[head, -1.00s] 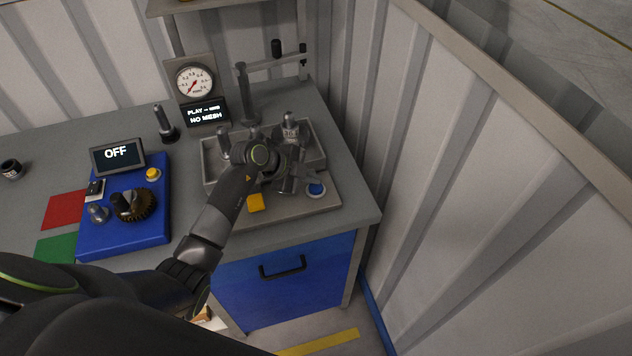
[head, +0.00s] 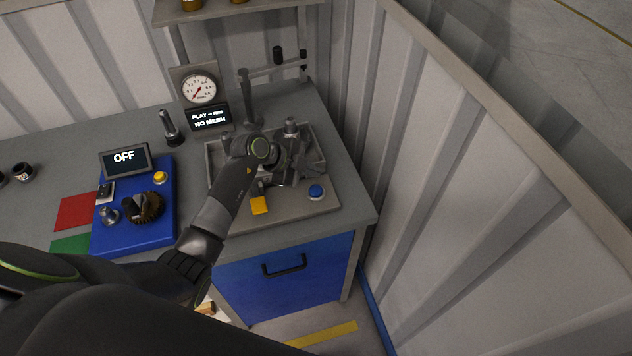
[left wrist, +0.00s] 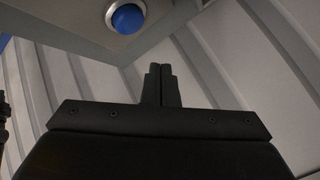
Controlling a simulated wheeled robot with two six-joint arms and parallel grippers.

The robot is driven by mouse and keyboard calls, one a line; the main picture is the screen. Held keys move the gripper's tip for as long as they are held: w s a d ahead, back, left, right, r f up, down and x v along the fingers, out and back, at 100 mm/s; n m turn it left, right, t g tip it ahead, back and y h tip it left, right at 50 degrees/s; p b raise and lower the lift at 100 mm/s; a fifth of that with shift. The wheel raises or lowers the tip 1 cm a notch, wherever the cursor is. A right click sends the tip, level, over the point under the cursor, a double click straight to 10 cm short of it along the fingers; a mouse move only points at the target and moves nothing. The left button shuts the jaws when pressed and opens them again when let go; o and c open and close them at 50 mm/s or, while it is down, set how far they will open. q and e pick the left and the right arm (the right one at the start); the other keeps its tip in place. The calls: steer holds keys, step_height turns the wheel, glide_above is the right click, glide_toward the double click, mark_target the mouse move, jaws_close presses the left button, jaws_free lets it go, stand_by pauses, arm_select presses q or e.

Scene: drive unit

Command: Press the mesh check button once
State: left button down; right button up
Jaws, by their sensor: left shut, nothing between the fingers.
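The blue round mesh check button (head: 316,191) sits in a pale ring at the right front of a grey fixture plate (head: 290,209). It also shows at the top of the left wrist view (left wrist: 128,18). My left gripper (head: 320,168) is shut and empty, just behind the button in the head view and apart from it in the picture. Its closed fingertips (left wrist: 162,72) show below and right of the button in the wrist view. My right gripper is not in view.
A dial gauge (head: 199,89) stands above the display. A blue unit (head: 135,230) with a gear and an "OFF" screen (head: 125,158) stands left. A ribbed wall (head: 440,150) rises close on the right.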

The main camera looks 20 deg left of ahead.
arm_select(q)
step_height(320, 180, up, 2)
steer(key=shift+p, duration=0.8)
step_height(320, 180, up, 10)
steer(key=shift+p, duration=0.45)
stand_by(0.3)
